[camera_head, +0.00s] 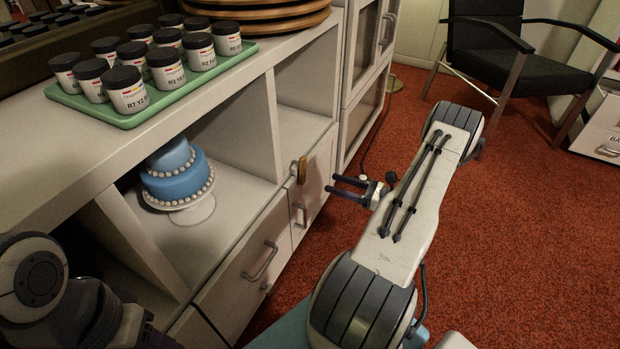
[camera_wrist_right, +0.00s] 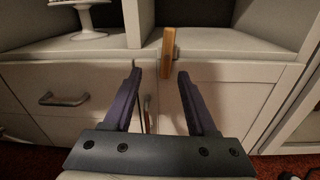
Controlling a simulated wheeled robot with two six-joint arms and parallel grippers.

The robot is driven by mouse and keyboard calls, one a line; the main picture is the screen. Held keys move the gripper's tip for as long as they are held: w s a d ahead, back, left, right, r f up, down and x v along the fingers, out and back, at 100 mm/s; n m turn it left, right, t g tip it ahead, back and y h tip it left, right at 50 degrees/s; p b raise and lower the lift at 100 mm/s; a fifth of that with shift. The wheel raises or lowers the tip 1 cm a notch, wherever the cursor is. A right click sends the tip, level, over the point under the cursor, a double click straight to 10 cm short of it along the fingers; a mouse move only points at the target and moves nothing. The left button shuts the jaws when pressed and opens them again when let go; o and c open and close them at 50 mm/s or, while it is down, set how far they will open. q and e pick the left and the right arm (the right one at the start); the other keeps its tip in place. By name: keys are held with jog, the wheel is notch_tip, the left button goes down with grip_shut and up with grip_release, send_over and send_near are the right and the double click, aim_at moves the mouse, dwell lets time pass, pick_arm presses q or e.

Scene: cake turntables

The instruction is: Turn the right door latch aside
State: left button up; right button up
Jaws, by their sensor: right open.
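The right door latch is a small wooden bar (camera_head: 302,170) on the cabinet front, standing upright at the top edge of the cabinet door (camera_head: 316,184). In the right wrist view the latch (camera_wrist_right: 168,52) stands upright just beyond the fingertips, between them in the picture. My right gripper (camera_head: 347,188) is open and empty, to the right of the latch in the head view and apart from it. It also shows in the right wrist view (camera_wrist_right: 158,77), with both fingers pointing at the cabinet. My left arm shows at the lower left of the head view, but its fingers cannot be made out.
A blue two-tier cake (camera_head: 177,178) stands on a white cake stand (camera_head: 194,210) in the open shelf. A green tray (camera_head: 128,119) of several jars is on the counter. A black chair (camera_head: 500,55) stands at the back. Red carpet (camera_head: 500,240) lies clear to the right.

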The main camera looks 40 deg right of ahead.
aim_at(305, 172)
jog(key=shift+m+h, duration=0.3)
jog(key=b+x, duration=0.1)
jog(key=x, duration=0.1)
jog(key=b+x, duration=0.1)
jog(key=x, duration=0.2)
jog(key=b+x, duration=0.1)
jog(key=x, duration=0.2)
jog(key=shift+w+d+f, duration=0.25)
jog(key=shift+d+f, duration=0.05)
jog(key=shift+d, duration=0.1)
jog(key=shift+w+a+r+b, duration=0.1)
jog(key=shift+w+a+b, duration=0.1)
jog(key=shift+w+b, duration=0.25)
jog(key=shift+w, duration=0.1)
